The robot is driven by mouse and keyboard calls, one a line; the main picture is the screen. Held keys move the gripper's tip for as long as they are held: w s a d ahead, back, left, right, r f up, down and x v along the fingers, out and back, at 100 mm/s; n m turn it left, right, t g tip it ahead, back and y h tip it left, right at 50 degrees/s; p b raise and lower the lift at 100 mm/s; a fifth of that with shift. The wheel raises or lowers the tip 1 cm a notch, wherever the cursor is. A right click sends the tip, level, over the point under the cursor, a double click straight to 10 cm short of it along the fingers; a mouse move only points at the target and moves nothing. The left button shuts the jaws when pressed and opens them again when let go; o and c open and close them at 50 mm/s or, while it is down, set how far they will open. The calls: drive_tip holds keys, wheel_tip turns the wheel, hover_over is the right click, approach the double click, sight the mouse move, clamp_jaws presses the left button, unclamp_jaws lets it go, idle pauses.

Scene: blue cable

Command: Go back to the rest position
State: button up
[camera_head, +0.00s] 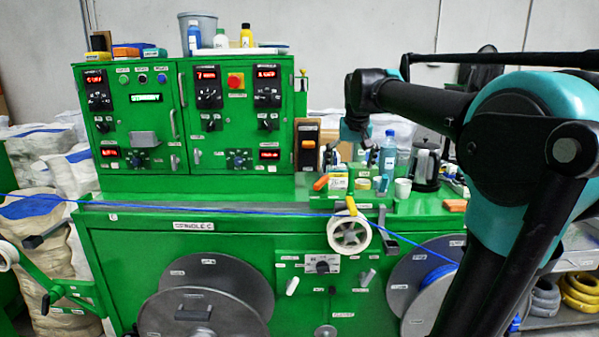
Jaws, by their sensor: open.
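My arm reaches in from the right, and its forearm runs left across the picture. My gripper (368,180) hangs down at its end, open, over the right part of the green machine's top, among small items. It is small and dark here, and I see nothing held in it. A blue cable (250,211) runs from the left edge along the machine's front, past a white guide wheel (349,233), to the reel (432,280) at right. My gripper is above the cable and apart from it.
A blue bottle (388,152), a white cup (402,188) and a kettle (426,165) stand close to my gripper. The green control cabinet (185,110) rises to its left. A large grey reel (205,300) is at the lower front. The space above the worktop is mostly free.

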drive_tip(key=s+f, duration=0.2)
drive_tip(key=f, duration=0.3)
drive_tip(key=s+d+f, duration=0.1)
drive_tip(key=s+f, duration=0.2)
drive_tip(key=f, duration=0.3)
drive_tip(key=s+d+f, duration=0.1)
drive_tip(key=s+f, duration=0.2)
drive_tip(key=f, duration=0.2)
drive_tip(key=shift+s+d+f, duration=0.2)
drive_tip(key=shift+f, duration=0.05)
drive_tip(key=s+d+f, duration=0.1)
drive_tip(key=s+f, duration=1.5)
drive_tip(key=f, duration=0.1)
drive_tip(key=shift+s+d, duration=0.35)
drive_tip(key=shift+s, duration=0.05)
